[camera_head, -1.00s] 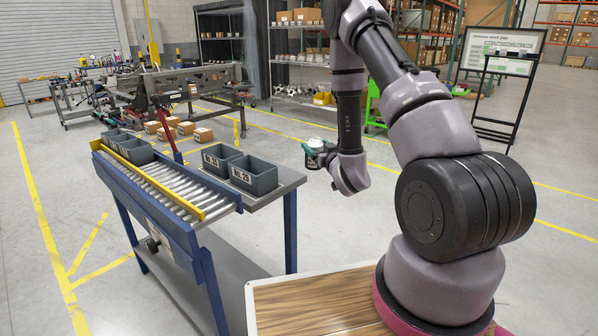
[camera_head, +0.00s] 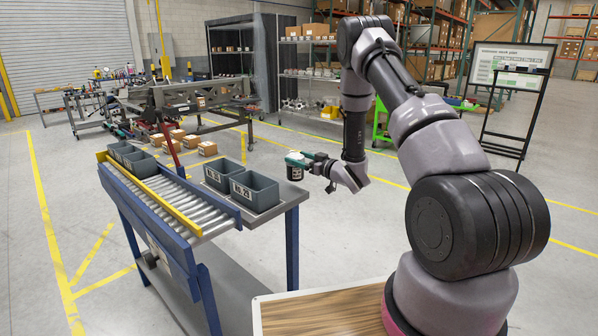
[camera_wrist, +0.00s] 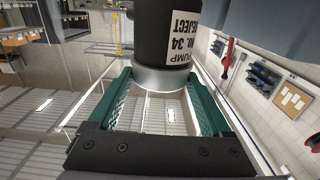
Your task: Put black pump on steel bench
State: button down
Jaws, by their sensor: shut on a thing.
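My gripper (camera_head: 302,158) is shut on the black pump (camera_head: 294,171), a dark cylinder with a pale cap in the head view. In the wrist view the pump (camera_wrist: 152,30) shows its white label, reading PUMP, No. 34 and REJECT, and a metal collar. The green fingers of my gripper (camera_wrist: 160,82) stand on either side of the collar. A bench with a grey metal top (camera_head: 289,194) and blue legs stands at centre left. The pump appears in the air by its back right corner; the exact gap cannot be told.
Two grey bins (camera_head: 254,205) stand on the bench top. A roller conveyor (camera_head: 172,198) with a yellow rail (camera_head: 150,195) runs along its left side, with more bins (camera_head: 130,157) at its far end. Cartons (camera_head: 207,148) sit behind.

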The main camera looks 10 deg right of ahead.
aim_at(302, 171)
jog(key=shift+f, duration=1.95)
jog(key=shift+f, duration=0.15)
grip_release()
